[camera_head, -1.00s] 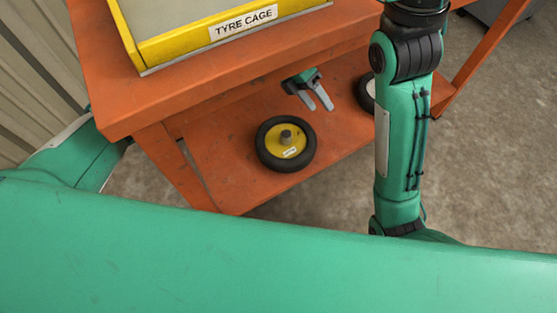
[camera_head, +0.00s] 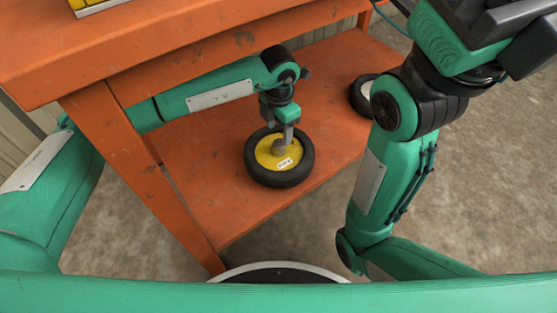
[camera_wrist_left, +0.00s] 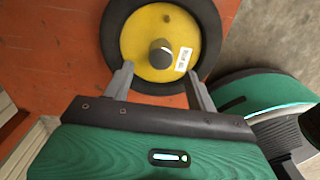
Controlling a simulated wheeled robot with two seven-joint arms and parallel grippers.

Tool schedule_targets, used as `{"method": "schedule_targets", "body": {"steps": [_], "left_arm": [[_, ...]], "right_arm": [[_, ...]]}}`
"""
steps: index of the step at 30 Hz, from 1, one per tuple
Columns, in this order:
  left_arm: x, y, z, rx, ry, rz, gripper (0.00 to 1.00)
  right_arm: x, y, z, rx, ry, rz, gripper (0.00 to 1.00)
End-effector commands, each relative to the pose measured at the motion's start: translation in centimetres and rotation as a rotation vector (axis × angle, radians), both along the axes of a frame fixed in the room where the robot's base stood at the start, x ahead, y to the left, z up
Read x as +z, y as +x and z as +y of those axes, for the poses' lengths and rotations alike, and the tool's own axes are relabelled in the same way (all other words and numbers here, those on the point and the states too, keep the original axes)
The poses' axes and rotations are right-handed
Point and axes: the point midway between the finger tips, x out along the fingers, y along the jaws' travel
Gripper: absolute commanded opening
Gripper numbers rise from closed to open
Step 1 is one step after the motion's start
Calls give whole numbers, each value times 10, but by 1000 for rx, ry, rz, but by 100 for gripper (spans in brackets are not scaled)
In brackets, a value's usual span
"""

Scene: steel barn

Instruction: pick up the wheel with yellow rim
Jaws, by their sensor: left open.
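The wheel with the yellow rim (camera_head: 267,156) lies flat on the lower orange shelf, its black tyre around a yellow disc with a white label. My left gripper (camera_head: 284,147) is directly over it, pointing down, with its fingers by the grey hub. In the left wrist view the wheel (camera_wrist_left: 140,40) fills the upper middle. There my left gripper (camera_wrist_left: 161,84) is open, its two fingers spread near the wheel's lower edge with the hub ahead between them. Contact cannot be told. My right arm runs up to the right; its fingertips do not show.
A second black wheel with a pale rim (camera_head: 367,95) lies farther right on the lower shelf (camera_head: 205,155), partly behind my right arm. The orange upper tabletop (camera_head: 170,40) overhangs the shelf. A table leg (camera_head: 145,180) stands left. The yellow tyre cage (camera_head: 90,8) shows at the top left.

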Motion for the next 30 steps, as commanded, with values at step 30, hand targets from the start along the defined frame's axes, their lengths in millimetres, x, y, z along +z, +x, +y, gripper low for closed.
{"method": "schedule_targets", "body": {"steps": [30], "left_arm": [[-66, -1, -1, 0, -2, 0, 57]], "right_arm": [[-34, -12, 3, 11, 23, -21, 36]]}}
